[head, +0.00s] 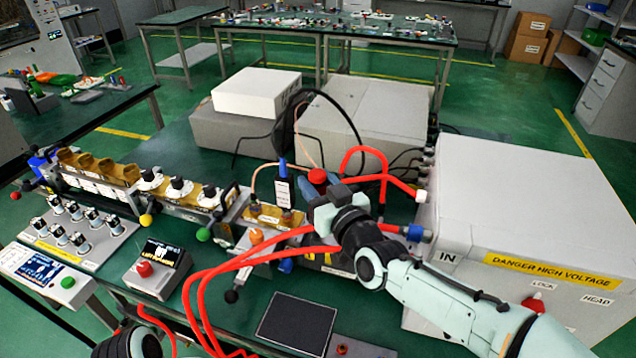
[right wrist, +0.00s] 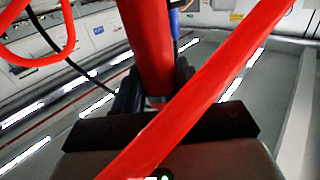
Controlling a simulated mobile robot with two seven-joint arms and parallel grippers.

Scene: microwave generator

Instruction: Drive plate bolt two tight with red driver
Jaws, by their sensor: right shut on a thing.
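My right gripper (head: 322,208) comes in from the right and is shut on the red driver (head: 317,177), whose red top shows above the fingers. In the right wrist view the driver's thick red handle (right wrist: 146,45) stands between the dark fingers. A red hose crosses in front of it there. The brass-coloured plate (head: 268,214) lies just left of the gripper. The plate bolts are too small or too hidden to tell apart, and the driver's tip is hidden. My left gripper is not in view; only a dark part of my left arm shows at the bottom left.
Red hoses (head: 215,272) loop in front of the plate and around my right wrist. A large high-voltage box (head: 520,220) stands at the right. A blue-handled tool (head: 282,180) stands close left of the driver. A dark pad (head: 296,324) lies at the front.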

